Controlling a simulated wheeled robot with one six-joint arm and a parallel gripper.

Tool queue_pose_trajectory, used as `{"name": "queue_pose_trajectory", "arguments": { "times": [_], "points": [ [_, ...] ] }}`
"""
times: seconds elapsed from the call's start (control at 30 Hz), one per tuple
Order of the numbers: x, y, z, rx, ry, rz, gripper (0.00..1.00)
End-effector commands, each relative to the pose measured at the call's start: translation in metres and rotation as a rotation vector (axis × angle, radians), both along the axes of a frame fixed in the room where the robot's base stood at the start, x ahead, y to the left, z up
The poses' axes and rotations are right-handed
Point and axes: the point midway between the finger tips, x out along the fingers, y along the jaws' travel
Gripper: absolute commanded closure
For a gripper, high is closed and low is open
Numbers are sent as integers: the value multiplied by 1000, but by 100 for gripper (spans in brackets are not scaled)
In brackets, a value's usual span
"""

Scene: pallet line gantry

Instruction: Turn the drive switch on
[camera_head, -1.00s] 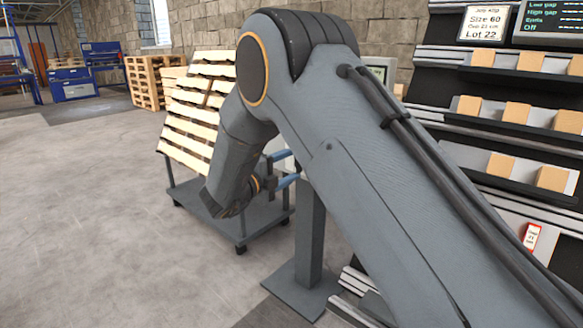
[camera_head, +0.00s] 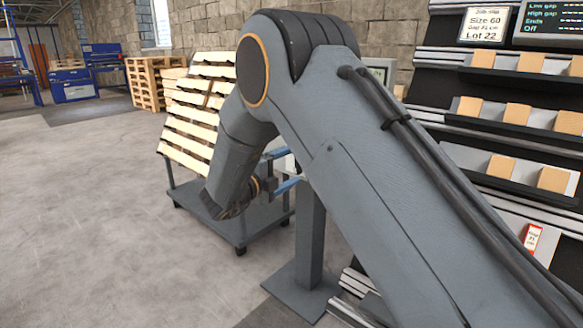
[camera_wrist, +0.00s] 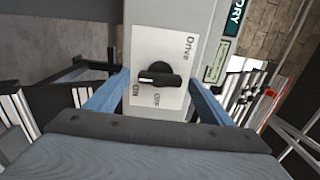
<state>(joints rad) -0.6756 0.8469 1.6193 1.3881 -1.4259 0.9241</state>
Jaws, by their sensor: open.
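The drive switch (camera_wrist: 160,80) is a black rotary knob with a raised bar on a white label plate (camera_wrist: 172,55). The plate reads Drive, ON and OFF, turned sideways in the wrist view. The bar lies across the picture with a pale mark near its left end, on the side of the ON word. I cannot tell for sure which setting it points at. My gripper (camera_wrist: 158,77) is open, its two blue fingers to the left and right of the knob, with clear gaps. In the head view my gripper (camera_head: 289,168) is at the grey post (camera_head: 310,235); the switch is hidden there.
A cart (camera_head: 240,222) carrying leaning pallets (camera_head: 192,135) stands behind my gripper. At the right, a dark rack (camera_head: 500,148) holds several wooden blocks, with a job slip (camera_head: 488,22) and a screen (camera_head: 548,20) above. The floor at the left is clear.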

Motion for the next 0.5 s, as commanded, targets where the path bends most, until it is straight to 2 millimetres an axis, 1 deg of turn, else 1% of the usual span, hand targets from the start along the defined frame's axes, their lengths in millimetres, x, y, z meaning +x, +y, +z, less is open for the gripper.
{"name": "queue_pose_trajectory", "arguments": {
  "times": [0.17,0.4,0.5],
  "points": [
    [-11,10,0,0,1,2,25],
    [-42,34,1,0,0,3,25],
    [-52,42,0,0,0,2,25]
  ]
}}
